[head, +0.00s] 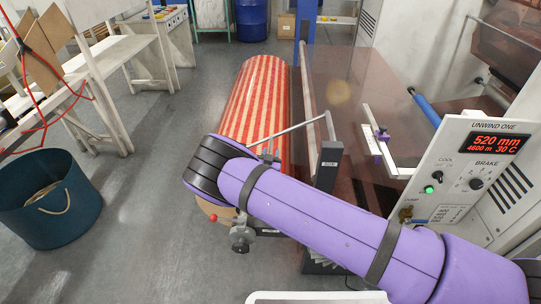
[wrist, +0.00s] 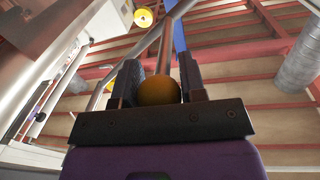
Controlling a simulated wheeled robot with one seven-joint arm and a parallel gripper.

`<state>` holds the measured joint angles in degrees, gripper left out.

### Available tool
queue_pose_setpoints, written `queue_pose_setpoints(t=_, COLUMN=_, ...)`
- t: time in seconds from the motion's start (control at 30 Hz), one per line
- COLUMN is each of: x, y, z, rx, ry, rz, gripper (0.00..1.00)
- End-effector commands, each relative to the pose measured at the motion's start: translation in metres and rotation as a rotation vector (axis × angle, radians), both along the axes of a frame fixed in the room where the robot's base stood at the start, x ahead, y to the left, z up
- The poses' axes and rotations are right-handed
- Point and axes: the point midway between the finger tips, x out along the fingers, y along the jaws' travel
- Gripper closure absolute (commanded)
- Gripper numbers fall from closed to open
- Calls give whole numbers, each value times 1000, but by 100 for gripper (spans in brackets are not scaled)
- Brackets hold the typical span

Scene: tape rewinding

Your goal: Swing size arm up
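The size arm (head: 303,126) is a thin grey metal rod in the head view. It slants from a dark upright bracket (head: 328,165) leftward across the front of the red-striped roll (head: 258,98). Its left end drops behind my purple arm. In the wrist view, my gripper (wrist: 160,64) has its two dark fingers on either side of an orange-brown ball knob (wrist: 158,92). The knob fills the gap, and a rod (wrist: 165,52) runs up from behind it. My fingers look shut on this knob. The gripper is hidden in the head view.
A control cabinet (head: 455,190) with a lit red display stands at right. A clear panel (head: 350,90) is beside the roll. A dark teal bin (head: 52,205) and white tables (head: 100,65) are at left. The floor between the bin and the roll is clear.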

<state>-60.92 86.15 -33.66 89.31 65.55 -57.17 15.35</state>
Motion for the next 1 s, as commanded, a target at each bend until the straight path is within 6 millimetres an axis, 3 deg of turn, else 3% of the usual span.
queue_pose_setpoints(t=0.27, x=0, y=1, z=3, rx=13, ry=-1, rz=-1, gripper=100)
queue_pose_setpoints(t=0.47, x=1, y=10, z=20, rx=84, ry=-5, rz=0, gripper=100)
queue_pose_setpoints(t=0.67, x=1, y=23, z=54, rx=228, ry=-10, rz=-2, gripper=100)
queue_pose_setpoints(t=1.0, x=2, y=33, z=128, rx=533, ry=-20, rz=-2, gripper=100)
